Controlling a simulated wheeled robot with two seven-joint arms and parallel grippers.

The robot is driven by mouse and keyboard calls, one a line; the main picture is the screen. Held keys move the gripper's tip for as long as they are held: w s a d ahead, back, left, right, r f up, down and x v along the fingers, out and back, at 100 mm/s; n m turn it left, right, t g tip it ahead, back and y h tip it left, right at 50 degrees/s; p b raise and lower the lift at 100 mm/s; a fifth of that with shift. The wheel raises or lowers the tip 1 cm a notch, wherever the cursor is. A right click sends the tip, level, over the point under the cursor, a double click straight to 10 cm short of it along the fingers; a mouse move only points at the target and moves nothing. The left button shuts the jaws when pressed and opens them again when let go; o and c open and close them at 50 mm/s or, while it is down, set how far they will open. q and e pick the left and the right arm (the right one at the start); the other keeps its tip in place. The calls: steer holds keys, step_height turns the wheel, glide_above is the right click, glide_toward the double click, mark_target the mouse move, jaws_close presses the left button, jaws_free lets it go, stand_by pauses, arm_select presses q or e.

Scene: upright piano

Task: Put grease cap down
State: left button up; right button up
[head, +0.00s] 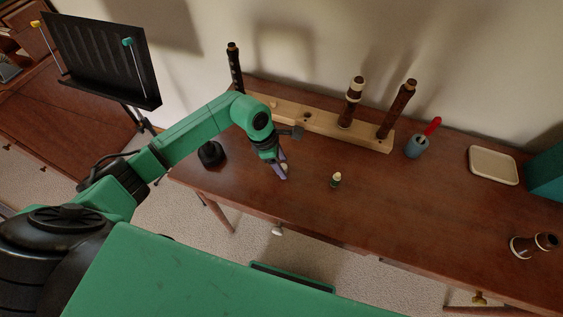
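My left gripper (282,171) reaches down to just above or at the table top, left of the middle. A small pale piece, which looks like the grease cap (285,167), shows between its purple fingertips. The fingers appear closed on it; whether it touches the table I cannot tell. A small dark green tube with a cream top (336,180), apparently the grease, stands upright on the table to the right of the gripper. My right gripper is not in view.
Behind stands a pale wooden rack (320,124) holding dark instrument joints (396,110). A blue pot with a red handle (416,147), a cream tray (493,166), a teal box (546,174) and a brown bell piece (533,245) are to the right. The table's front middle (400,225) is clear.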

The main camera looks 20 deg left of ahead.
arm_select(q)
steer(key=shift+r, duration=0.3)
steer(key=b+v, duration=0.2)
steer(key=v, duration=0.9)
steer(key=shift+a+r, duration=0.25)
steer(key=shift+r, duration=0.1)
steer(key=shift+s+f, duration=0.1)
steer(key=shift+s, duration=0.05)
